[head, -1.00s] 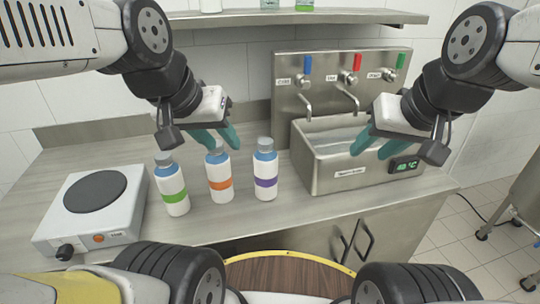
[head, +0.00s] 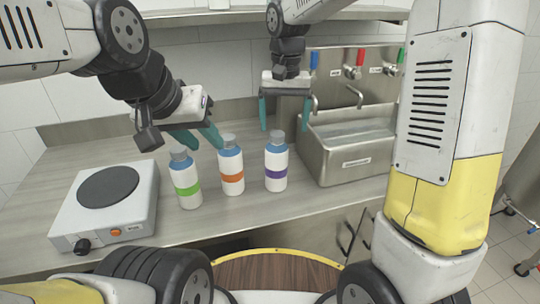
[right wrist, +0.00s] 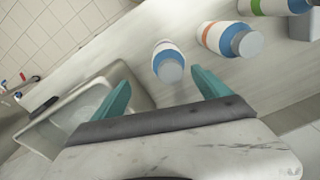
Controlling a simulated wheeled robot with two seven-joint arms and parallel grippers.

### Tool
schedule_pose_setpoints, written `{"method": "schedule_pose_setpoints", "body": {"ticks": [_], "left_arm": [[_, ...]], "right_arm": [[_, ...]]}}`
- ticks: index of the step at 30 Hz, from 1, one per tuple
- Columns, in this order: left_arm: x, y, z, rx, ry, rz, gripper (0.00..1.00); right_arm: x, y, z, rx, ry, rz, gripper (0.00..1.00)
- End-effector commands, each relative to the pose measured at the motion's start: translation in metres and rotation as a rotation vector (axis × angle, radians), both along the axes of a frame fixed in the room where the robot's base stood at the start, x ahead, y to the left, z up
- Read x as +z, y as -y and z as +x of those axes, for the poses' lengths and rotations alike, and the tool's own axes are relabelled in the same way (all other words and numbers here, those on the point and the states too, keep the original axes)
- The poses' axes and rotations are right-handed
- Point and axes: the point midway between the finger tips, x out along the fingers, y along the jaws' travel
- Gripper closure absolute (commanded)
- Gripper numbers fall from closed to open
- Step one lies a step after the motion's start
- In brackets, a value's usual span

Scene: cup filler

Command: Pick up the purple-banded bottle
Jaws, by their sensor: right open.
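The purple-banded bottle (head: 276,172) stands upright on the counter, the rightmost of three, with a blue top part and grey cap. My right gripper (head: 285,125) is open and empty, fingers pointing down, above and around the level of its cap. In the right wrist view the bottle (right wrist: 167,58) shows from above, ahead of the fingertips (right wrist: 160,85) and between them sideways; its band is hardly visible there. It is not gripped. My left gripper (head: 196,138) is open and empty, behind and above the green-banded and orange-banded bottles.
The orange-banded bottle (head: 232,176) stands close on the left, then the green-banded bottle (head: 187,190). A hot plate (head: 70,211) is at the left. A steel sink (head: 345,169) with taps is at the right. A shelf (head: 200,18) runs overhead. The front counter is clear.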

Motion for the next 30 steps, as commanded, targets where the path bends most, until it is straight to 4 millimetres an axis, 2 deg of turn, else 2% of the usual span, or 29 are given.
{"method": "schedule_pose_setpoints", "body": {"ticks": [4, 14, 22, 30], "left_arm": [[0.000, 0.000, 0.000, 0.000, 0.000, 0.000, 0.64], [0.000, 0.000, 0.000, 0.000, 0.000, 0.000, 0.64], [0.000, 0.000, 0.000, 0.000, 0.000, 0.000, 0.64], [0.000, 0.000, 0.000, 0.000, 0.000, 0.000, 0.64]], "right_arm": [[-0.012, -0.011, 0.008, -0.003, -0.025, -0.017, 0.13], [-0.045, -0.012, 0.008, -0.005, -0.029, -0.021, 0.13], [-0.084, -0.014, 0.005, -0.005, -0.030, -0.020, 0.13], [-0.091, -0.014, 0.006, -0.005, -0.026, -0.018, 0.13]]}}
